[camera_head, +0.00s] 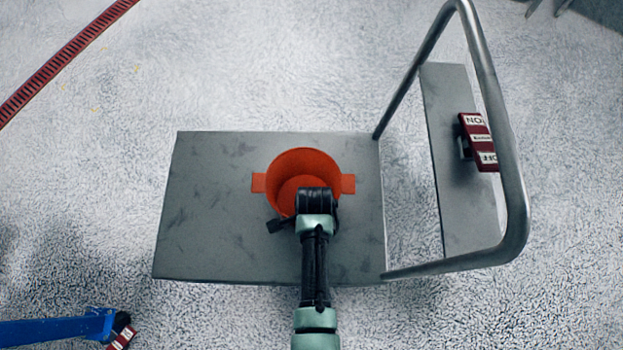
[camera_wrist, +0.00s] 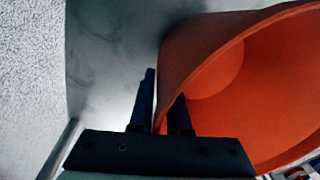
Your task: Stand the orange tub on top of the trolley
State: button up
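The orange tub (camera_head: 304,170) is a round, open container with a flat tab on each side. In the head view it is over the middle right of the grey trolley deck (camera_head: 210,210); I cannot tell whether its base touches the deck. My gripper (camera_head: 300,212) is at the tub's near rim. In the wrist view the tub's wall (camera_wrist: 205,70) passes between the two dark fingers of my gripper (camera_wrist: 164,105), one outside and one inside, and they look closed on it. The tub's base is hidden from outside.
A blue bar (camera_head: 50,330) lies at lower left. A red floor grate (camera_head: 60,60) runs at upper left. The deck's left half is clear.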

jog(key=shift+o, duration=1.1)
